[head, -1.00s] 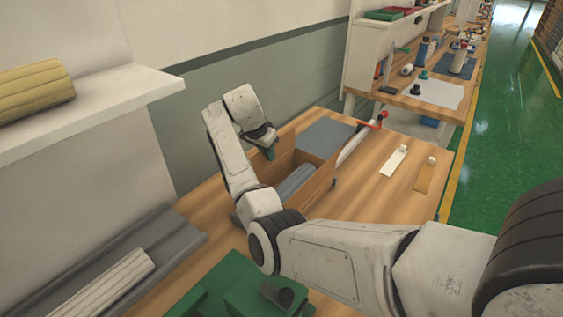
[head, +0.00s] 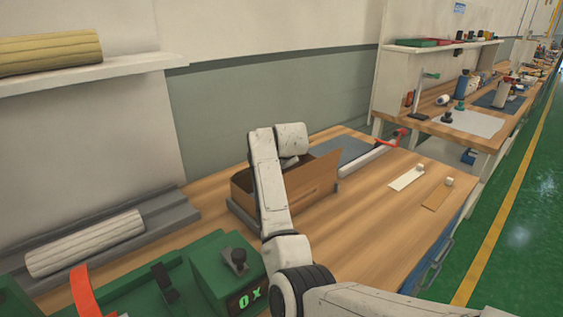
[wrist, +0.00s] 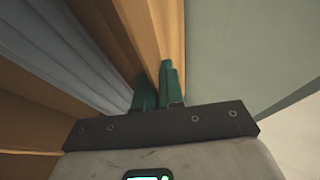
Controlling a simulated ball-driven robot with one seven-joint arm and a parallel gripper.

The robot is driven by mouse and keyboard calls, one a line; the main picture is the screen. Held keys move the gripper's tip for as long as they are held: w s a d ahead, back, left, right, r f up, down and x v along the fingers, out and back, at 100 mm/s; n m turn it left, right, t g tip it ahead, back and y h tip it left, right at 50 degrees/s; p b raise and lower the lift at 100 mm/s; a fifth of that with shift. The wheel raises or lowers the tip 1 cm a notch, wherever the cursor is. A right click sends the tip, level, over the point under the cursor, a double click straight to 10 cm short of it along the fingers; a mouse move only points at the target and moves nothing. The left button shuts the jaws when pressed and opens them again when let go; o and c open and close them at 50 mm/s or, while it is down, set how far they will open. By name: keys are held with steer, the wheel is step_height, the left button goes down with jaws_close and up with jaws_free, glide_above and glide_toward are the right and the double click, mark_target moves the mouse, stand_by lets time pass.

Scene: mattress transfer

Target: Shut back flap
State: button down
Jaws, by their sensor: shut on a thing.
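The brown cardboard box (head: 312,187) stands on the wooden bench, partly hidden by my arm in the head view. Its front panel stands upright. In the wrist view, a ribbed grey roll (wrist: 55,45) lies inside the box. A brown cardboard panel on the wall side, which looks like the back flap (wrist: 142,35), rises beside the roll. My gripper (wrist: 157,82) has its teal fingers closed at this panel's edge, with the cardboard between them. In the head view my wrist hides the fingers and most of the back flap.
Two small tags (head: 407,178) lie to the right. A green device (head: 228,272) stands in front. The grey wall (head: 240,110) is close behind.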

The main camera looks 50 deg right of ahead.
steer(key=shift+s+f+t, duration=0.15)
steer(key=shift+f+t, duration=0.05)
steer(key=shift+t, duration=0.2)
steer(key=shift+b, duration=0.3)
steer(key=c, duration=1.3)
jaws_free()
steer(key=shift+c, duration=0.2)
steer(key=shift+r, duration=0.1)
steer(key=shift+r, duration=0.25)
step_height(320, 180, up, 3)
steer(key=shift+f, duration=0.1)
steer(key=s+d+v, duration=0.2)
steer(key=v, duration=1.4)
steer(key=shift+s, duration=0.45)
